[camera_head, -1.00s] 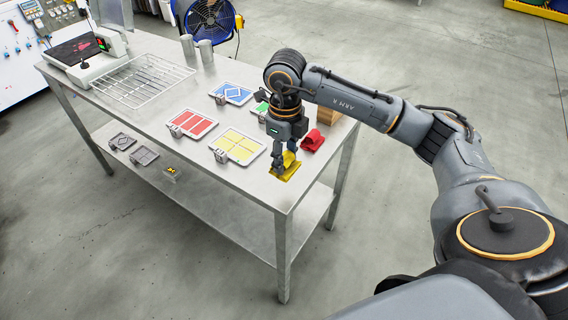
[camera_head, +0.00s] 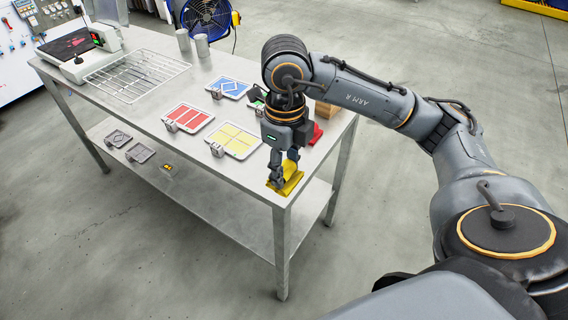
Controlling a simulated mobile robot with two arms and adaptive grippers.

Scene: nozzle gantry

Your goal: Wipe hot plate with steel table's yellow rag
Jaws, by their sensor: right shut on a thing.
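The yellow rag (camera_head: 291,184) is at the near corner of the steel table (camera_head: 200,152). My right gripper (camera_head: 284,176) points down from above and is shut on the yellow rag. The rag looks to be at or just above the table top; the exact gap cannot be told. A flat device with a dark top and red marks (camera_head: 70,45) stands at the table's far left end; it may be the hot plate, but I cannot tell for sure. My left gripper is not in view.
A red rag (camera_head: 316,133) lies behind my right gripper. Plates in blue (camera_head: 229,87), red (camera_head: 188,117) and yellow (camera_head: 234,141) lie mid-table. A wire rack (camera_head: 137,75) and two grey cylinders (camera_head: 202,45) are farther back. Grey parts (camera_head: 139,152) lie on the lower shelf.

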